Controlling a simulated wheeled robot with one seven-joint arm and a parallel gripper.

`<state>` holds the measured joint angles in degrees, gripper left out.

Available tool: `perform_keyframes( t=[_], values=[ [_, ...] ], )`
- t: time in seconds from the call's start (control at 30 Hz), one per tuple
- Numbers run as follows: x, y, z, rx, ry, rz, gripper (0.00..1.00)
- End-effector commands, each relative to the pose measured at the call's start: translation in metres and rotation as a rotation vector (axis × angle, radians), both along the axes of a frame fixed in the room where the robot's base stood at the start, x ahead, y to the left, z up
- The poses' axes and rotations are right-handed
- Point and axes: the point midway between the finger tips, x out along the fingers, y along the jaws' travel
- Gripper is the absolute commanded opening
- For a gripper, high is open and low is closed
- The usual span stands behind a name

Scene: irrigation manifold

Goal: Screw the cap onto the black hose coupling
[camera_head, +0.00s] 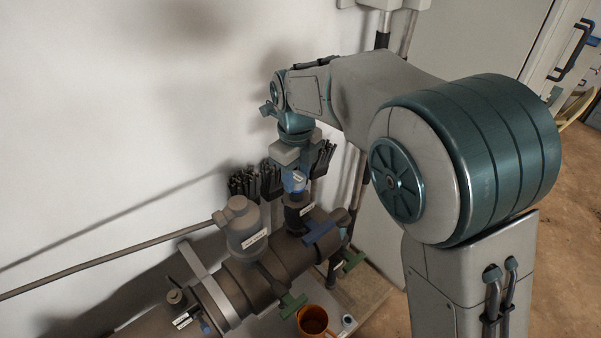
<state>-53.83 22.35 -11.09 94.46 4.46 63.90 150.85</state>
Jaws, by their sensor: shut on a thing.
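My gripper (294,172) points down in the middle of the view, its jaws shut on a small blue cap (294,182) with a pale label. The black hose coupling (295,213) stands upright on the dark manifold pipe, directly below the cap, with a white label on its side. The cap appears at or just above the coupling's top. I cannot tell whether they touch or whether the threads are engaged. The fingertips are small and partly merge with the cap.
The dark manifold (240,282) runs along the wall, with a grey capped fitting (241,226) left of the coupling. A blue handle (321,232) and green handles (293,304) stick out nearby. Bundles of black ties (257,181) hang behind. An orange cup (312,320) stands below.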

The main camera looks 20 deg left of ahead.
Motion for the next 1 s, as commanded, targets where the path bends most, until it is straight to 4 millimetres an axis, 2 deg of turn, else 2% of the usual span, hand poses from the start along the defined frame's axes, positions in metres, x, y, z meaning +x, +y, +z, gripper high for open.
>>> perform_keyframes(
  t=[0.03, 0.3, 0.6, 0.63, 0.7, 0.73, 1.0],
  values=[
    [-0.0034, 0.0093, 0.0071, 0.020, -0.005, -0.031, 0.11],
    [-0.0031, 0.0102, 0.0068, 0.020, -0.003, -0.309, 0.11],
    [-0.0027, 0.0102, 0.0052, 0.022, -0.002, -0.348, 0.11],
    [-0.0027, 0.0102, 0.0052, 0.022, -0.002, -0.347, 0.41],
    [-0.0022, 0.0095, 0.0048, 0.020, -0.003, -0.348, 0.61],
    [-0.0018, 0.0086, 0.0045, 0.019, -0.002, -0.349, 0.64],
    [0.0028, 0.0009, 0.0023, 0.010, -0.001, -0.362, 0.64]
  ],
)
